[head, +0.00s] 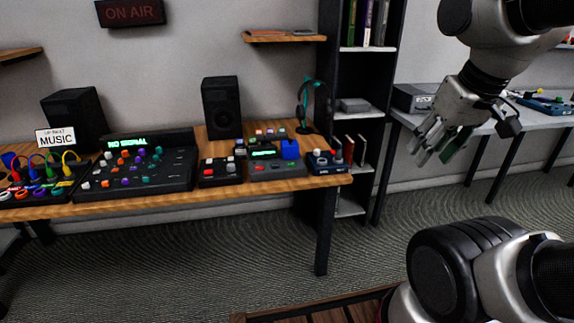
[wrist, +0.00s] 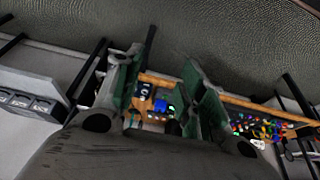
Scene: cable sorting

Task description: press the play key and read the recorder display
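A dark device with a small green-lit display (head: 263,152) sits near the right end of the wooden desk; it looks like the recorder. Its display text is too small to read. Small red and green spots (head: 275,168) show on its front part; I cannot tell which is the play key. My gripper (head: 434,150) is raised to the right of the desk, well apart from the device, open and empty. In the wrist view, the blue item (wrist: 160,105) and a green glow show between the open fingers.
A mixing console (head: 135,170) reads "NO SIGNAL". Patch cables (head: 45,170) are at the left. A keypad (head: 220,171) and a knobbed box (head: 326,162) flank the device. A speaker (head: 221,107) and headphone stand (head: 305,105) stand behind. Carpet in front is clear.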

